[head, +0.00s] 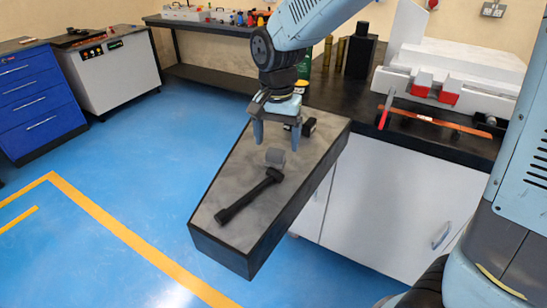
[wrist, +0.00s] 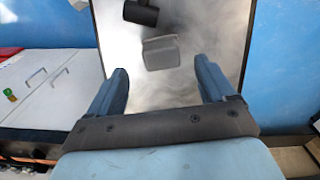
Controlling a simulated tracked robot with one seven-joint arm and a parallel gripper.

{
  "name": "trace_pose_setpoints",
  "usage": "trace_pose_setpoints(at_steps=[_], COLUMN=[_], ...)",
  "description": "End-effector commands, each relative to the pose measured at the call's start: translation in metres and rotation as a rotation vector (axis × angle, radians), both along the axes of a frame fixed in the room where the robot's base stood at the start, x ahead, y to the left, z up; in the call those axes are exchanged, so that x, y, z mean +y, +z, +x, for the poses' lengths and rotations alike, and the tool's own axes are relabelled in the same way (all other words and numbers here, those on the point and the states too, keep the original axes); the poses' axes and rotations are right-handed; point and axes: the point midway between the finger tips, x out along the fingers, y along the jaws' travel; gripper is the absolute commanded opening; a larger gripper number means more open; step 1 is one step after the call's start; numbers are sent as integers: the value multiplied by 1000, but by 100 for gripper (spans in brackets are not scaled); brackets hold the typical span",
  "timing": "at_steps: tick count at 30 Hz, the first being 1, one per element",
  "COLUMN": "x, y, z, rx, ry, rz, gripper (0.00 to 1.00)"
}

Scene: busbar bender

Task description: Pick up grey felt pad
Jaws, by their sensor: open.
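The grey felt pad (head: 275,157) is a small grey block lying on the grey top of a black-sided bench (head: 223,207). In the wrist view the pad (wrist: 160,52) lies beyond my fingertips, roughly centred between them. My gripper (head: 277,138) points down above the bench top, open and empty, with the pad just below and between the fingers in the head view. My gripper also shows in the wrist view (wrist: 165,85). The gap in height between fingertips and pad is hard to tell.
A black bar-shaped tool (head: 248,196) lies close to the pad, and its end (wrist: 141,13) shows in the wrist view. A dark object (head: 308,127) is behind my gripper. A white cabinet (head: 385,210) with a black worktop stands at the right. Blue floor is clear at the left.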

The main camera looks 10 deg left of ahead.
Motion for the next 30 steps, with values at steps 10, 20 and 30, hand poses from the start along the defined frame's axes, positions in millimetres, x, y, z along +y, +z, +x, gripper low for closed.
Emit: trace_pose_setpoints(at_steps=[10,20,30], x=[3,4,4], y=[-41,-44,-44], z=[-2,-2,-2], rx=[2,0,0], ry=[0,1,1], rz=[-2,0,-1], gripper=[83,78,46])
